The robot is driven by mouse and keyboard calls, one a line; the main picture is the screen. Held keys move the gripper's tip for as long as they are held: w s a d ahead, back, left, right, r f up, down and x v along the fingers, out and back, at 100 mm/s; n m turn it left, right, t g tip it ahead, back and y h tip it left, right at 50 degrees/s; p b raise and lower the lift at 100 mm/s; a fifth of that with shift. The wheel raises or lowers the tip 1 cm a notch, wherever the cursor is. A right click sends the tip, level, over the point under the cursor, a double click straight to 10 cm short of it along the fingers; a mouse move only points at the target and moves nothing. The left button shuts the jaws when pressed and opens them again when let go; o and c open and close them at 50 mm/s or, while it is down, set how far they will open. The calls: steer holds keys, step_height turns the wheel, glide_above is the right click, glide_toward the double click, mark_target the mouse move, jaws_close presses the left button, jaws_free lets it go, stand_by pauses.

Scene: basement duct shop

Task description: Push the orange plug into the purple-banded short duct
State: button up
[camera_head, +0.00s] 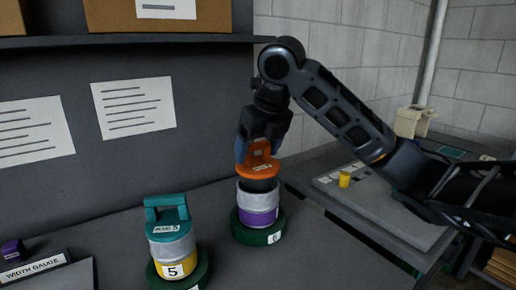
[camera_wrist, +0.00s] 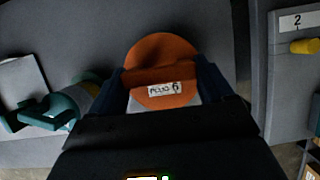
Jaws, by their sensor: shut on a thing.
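The orange plug (camera_head: 261,169), labelled "PLUG 6" in the wrist view (camera_wrist: 165,62), is held by its handle in my gripper (camera_head: 258,147). My gripper is shut on the handle from above, a finger on each side. The purple-banded short duct (camera_head: 259,216) stands upright in a green base (camera_head: 250,236) marked 6, directly below the plug. A dark section of the plug shows between its orange cap and the duct's grey top. The cap is above the rim. How deep the dark section sits inside is hidden.
A yellow-banded duct (camera_head: 173,249) with a teal plug (camera_head: 166,216) stands close by to the left, on a base marked 5. A width gauge sign (camera_head: 33,268) is at the lower left. A side bench (camera_head: 380,212) holds a yellow piece (camera_head: 344,179). A shelf (camera_head: 150,39) runs overhead.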

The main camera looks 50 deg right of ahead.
mark_target(257, 164)
steer(key=shift+f+b, duration=1.4)
steer(key=shift+f, duration=0.4)
steer(key=o, duration=1.5)
steer(key=p+v, duration=0.1)
steer(key=v, duration=0.7)
steer(key=shift+f, duration=0.1)
